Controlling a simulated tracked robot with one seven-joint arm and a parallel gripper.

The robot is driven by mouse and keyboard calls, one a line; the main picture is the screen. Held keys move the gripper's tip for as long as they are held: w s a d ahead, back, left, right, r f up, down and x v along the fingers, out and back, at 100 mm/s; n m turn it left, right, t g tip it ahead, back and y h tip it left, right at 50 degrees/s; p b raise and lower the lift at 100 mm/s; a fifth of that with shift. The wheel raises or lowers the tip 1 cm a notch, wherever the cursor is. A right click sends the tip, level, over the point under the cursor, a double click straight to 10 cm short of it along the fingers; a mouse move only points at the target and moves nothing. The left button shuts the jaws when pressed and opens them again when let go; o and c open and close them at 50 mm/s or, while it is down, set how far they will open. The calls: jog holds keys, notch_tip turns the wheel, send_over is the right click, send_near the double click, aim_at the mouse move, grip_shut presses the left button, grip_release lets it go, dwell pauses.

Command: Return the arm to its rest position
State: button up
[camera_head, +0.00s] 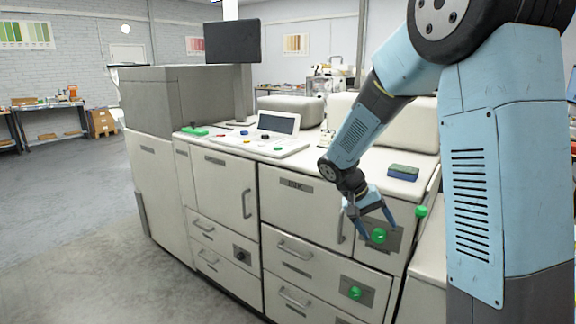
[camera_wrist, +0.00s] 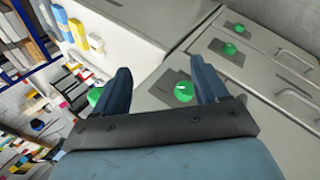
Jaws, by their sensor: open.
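My gripper (camera_head: 370,222) is at the end of my light blue arm, in front of the right part of a long white machine (camera_head: 222,180). Its two blue fingers are spread apart with nothing between them. They point at a green knob (camera_head: 379,235) on a grey plate on the machine's front. In the wrist view my gripper (camera_wrist: 162,84) is also open, and a green knob (camera_wrist: 184,91) shows between the fingers. I cannot tell whether a finger touches the knob. The arm is reached out and bent downward.
A lower green knob (camera_head: 355,292) and another green knob (camera_head: 422,211) are close by. A green and blue block (camera_head: 403,172) lies on the machine top. A control panel (camera_head: 268,139) and a dark monitor (camera_head: 232,42) stand farther left. The floor (camera_head: 90,235) at left is clear.

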jog(key=s+r+n+t+y, duration=0.1)
jog(key=s+r+t+y, duration=0.2)
jog(key=s+r, duration=0.5)
jog(key=s+r+t+y, duration=0.3)
jog(key=s+r, duration=0.4)
jog(key=s, duration=0.8)
jog(key=shift+s+r+n+y, duration=0.3)
jog(key=shift+r+n, duration=0.1)
